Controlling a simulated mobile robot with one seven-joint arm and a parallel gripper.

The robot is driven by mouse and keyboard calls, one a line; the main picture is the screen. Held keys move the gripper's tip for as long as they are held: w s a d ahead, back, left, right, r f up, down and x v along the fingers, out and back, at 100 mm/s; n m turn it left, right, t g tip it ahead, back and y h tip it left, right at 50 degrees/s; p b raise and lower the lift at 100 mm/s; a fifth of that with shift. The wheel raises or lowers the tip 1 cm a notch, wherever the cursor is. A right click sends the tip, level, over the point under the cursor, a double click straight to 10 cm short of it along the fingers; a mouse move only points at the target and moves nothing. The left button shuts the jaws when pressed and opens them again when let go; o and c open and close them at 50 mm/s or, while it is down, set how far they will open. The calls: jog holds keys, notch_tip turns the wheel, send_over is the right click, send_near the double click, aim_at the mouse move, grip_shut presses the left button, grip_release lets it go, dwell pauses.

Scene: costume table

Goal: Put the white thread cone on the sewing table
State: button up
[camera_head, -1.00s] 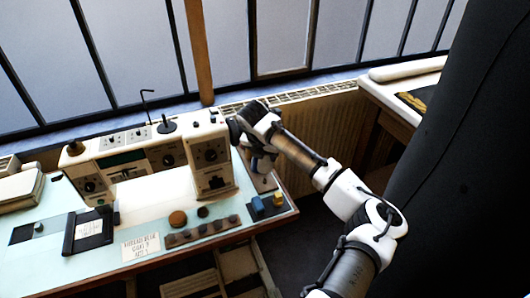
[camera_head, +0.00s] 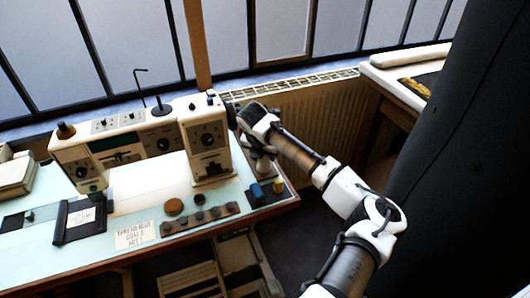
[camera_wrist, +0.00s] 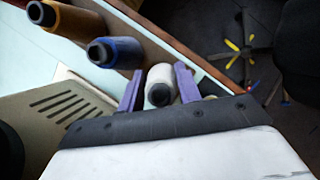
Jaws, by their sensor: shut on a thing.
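The white thread cone (camera_wrist: 158,92) sits between the two purple fingers of my gripper (camera_wrist: 159,73) in the wrist view, its dark-holed top facing the camera. My gripper is shut on it. In the head view the cone (camera_head: 263,166) shows small and pale under my gripper (camera_head: 260,152), by the right end of the pale blue sewing table (camera_head: 115,215). The fingers are hard to make out there. I cannot tell whether the cone's base touches the table.
A blue cone (camera_wrist: 116,53) and an orange-brown cone (camera_wrist: 72,20) stand in line beside the held cone. The cream sewing machine (camera_head: 207,145) rises just left of my gripper. The table's right edge is close. A sign (camera_head: 135,236) lies near the front edge.

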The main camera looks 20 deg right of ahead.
jog(key=shift+d, duration=0.1)
dwell(0.7)
jog(key=o, duration=1.1)
jog(key=shift+f, duration=0.1)
jog(key=b+v, duration=0.2)
jog(key=v, duration=1.2)
jog(key=shift+s+f, duration=0.1)
jog(key=shift+f, duration=0.1)
